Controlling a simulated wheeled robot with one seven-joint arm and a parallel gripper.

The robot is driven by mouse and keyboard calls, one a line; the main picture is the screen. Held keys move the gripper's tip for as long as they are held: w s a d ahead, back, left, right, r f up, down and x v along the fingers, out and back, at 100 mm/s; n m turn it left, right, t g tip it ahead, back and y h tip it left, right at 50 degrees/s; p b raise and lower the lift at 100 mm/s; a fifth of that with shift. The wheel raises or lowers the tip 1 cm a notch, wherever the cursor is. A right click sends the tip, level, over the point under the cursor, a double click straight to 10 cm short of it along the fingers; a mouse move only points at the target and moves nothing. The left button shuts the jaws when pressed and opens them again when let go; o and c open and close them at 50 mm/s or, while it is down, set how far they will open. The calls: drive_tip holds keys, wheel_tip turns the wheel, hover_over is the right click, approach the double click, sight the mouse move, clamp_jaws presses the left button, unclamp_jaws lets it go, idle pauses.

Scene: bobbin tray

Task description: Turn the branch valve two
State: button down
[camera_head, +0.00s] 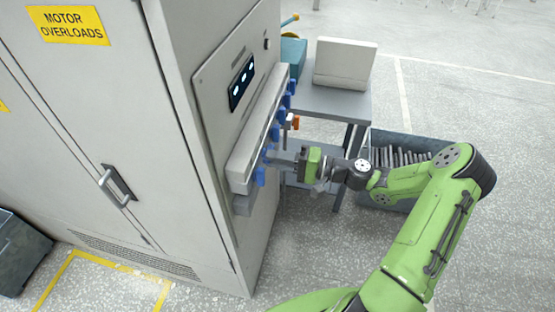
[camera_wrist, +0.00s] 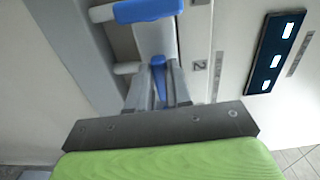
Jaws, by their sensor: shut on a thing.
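The manifold (camera_head: 258,130) is a pale horizontal bar on the cabinet side, with a row of blue valve handles. My gripper (camera_head: 275,161) reaches it from the right near the row's front end. In the wrist view my gripper (camera_wrist: 158,88) is shut on a narrow blue valve handle (camera_wrist: 158,72), seen nearly end-on between the two grey fingers. A small label "2" (camera_wrist: 199,65) sits beside this handle. The fingers hide part of the handle. Another blue handle (camera_wrist: 150,10), turned crosswise, is at the top of the wrist view. A blue handle (camera_head: 261,177) hangs just in front of my gripper.
A display panel (camera_head: 241,83) is above the manifold on the grey cabinet (camera_head: 90,130). An orange handle (camera_head: 295,122) lies just behind my gripper. A grey cart (camera_head: 330,101) carries a pale box (camera_head: 345,62). A bin of rods (camera_head: 410,140) stands on the floor behind my arm.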

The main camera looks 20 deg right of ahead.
drive_tip(key=shift+f, duration=0.1)
drive_tip(key=c, duration=1)
unclamp_jaws()
drive_tip(key=shift+c, duration=0.2)
drive_tip(key=v, duration=1.5)
drive_tip(key=shift+s+d, duration=0.2)
drive_tip(key=shift+d, duration=0.15)
